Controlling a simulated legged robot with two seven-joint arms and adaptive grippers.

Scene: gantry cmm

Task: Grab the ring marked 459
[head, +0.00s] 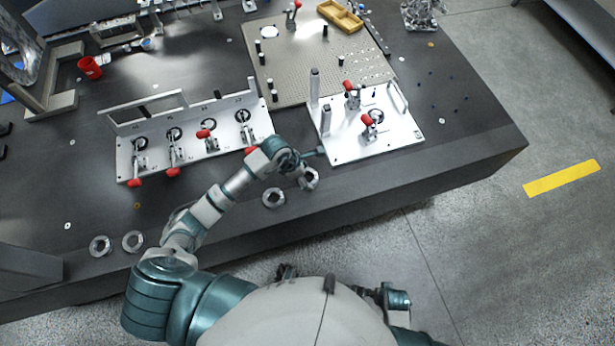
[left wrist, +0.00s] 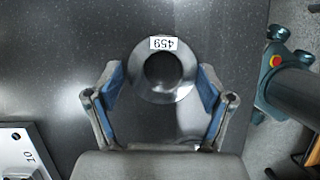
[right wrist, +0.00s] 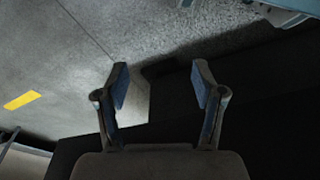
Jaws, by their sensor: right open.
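The ring marked 459 (left wrist: 161,94) is a silvery metal ring with a dark round hole. It lies on the dark table top in the left wrist view, its white label at the far rim reading upside down. My left gripper (left wrist: 161,88) is open, with the ring between and slightly beyond its blue-padded fingertips; contact is not visible. In the head view the left hand (head: 302,172) is at the table's front edge, partly covering a ring there (head: 313,182). My right gripper (right wrist: 160,84) is open and empty, facing the floor beside a dark area.
Other rings lie along the front edge: one (head: 273,198) close to the left hand, and two (head: 133,242) (head: 100,246) farther left. A white plate with red-handled clamps (head: 340,150) stands behind the hand. Another clamp fixture (head: 125,160) stands to the left.

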